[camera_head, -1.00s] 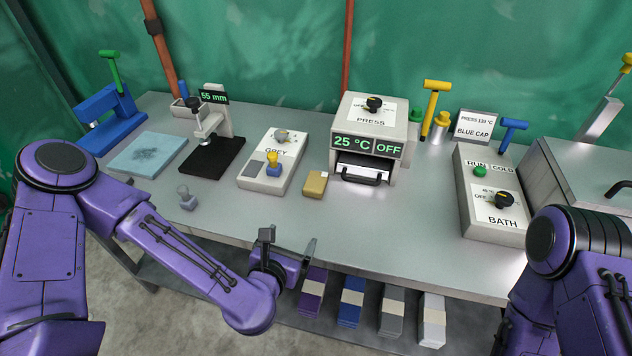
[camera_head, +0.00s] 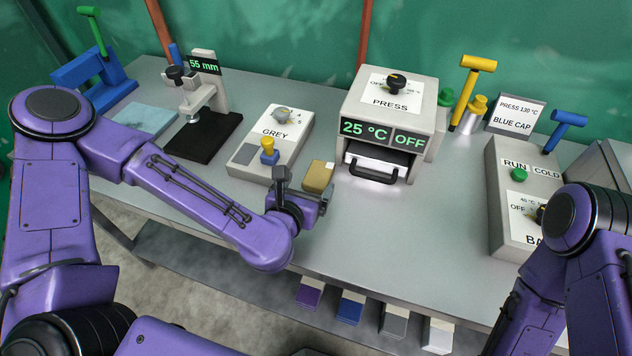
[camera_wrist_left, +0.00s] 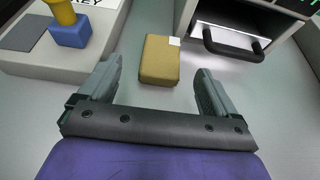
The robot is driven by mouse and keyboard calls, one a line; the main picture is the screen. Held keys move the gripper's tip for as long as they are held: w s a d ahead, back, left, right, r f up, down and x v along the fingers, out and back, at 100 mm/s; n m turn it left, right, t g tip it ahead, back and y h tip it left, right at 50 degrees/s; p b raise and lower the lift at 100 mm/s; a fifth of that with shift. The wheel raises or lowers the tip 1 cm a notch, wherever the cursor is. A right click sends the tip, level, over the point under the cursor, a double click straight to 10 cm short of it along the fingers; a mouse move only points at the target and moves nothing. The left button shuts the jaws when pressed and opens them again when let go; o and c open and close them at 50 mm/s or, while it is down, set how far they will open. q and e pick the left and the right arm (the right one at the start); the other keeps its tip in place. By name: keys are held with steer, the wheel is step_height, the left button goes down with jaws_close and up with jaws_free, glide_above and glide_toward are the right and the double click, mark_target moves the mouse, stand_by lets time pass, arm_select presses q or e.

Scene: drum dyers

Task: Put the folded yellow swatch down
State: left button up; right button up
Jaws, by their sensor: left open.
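The folded yellow swatch (camera_head: 318,177) is a small ochre block with a pale tag at one corner. It lies on the grey table between the GREY box and the press. It also shows in the left wrist view (camera_wrist_left: 160,60), ahead of my fingers and roughly centred between them. My left gripper (camera_head: 303,190) is open, with its fingertips close to the swatch's near end. I see no grip on the swatch, and the height of the fingertips above the table is hard to tell. My right arm shows at the right edge, but its gripper is out of view.
The GREY box (camera_head: 288,125) with a yellow-and-blue stamp (camera_head: 269,152) stands left of the swatch. The press (camera_head: 390,105), reading 25 °C OFF, stands to the right with its handle facing forward. A black-based gauge (camera_head: 203,137) is further left.

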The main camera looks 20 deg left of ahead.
mark_target(319, 171)
arm_select(q)
steer(key=b+x, duration=0.2)
steer(key=x, duration=0.2)
steer(key=shift+s+d+f+b, duration=0.1)
steer(key=shift+d+f+b, duration=0.05)
steer(key=shift+d+b, duration=0.25)
steer(key=shift+w, duration=0.35)
steer(key=x, duration=0.1)
steer(key=p+x, duration=0.2)
steer(key=shift+w+a+f, duration=0.1)
steer(key=shift+w+a, duration=0.15)
steer(key=shift+w+f, duration=0.3)
steer(key=shift+w, duration=0.15)
steer(key=shift+s, duration=0.1)
steer(key=c, duration=1.1)
arm_select(e)
step_height(319, 171, down, 3)
steer(key=shift+d+r, duration=0.1)
steer(key=shift+r, duration=0.05)
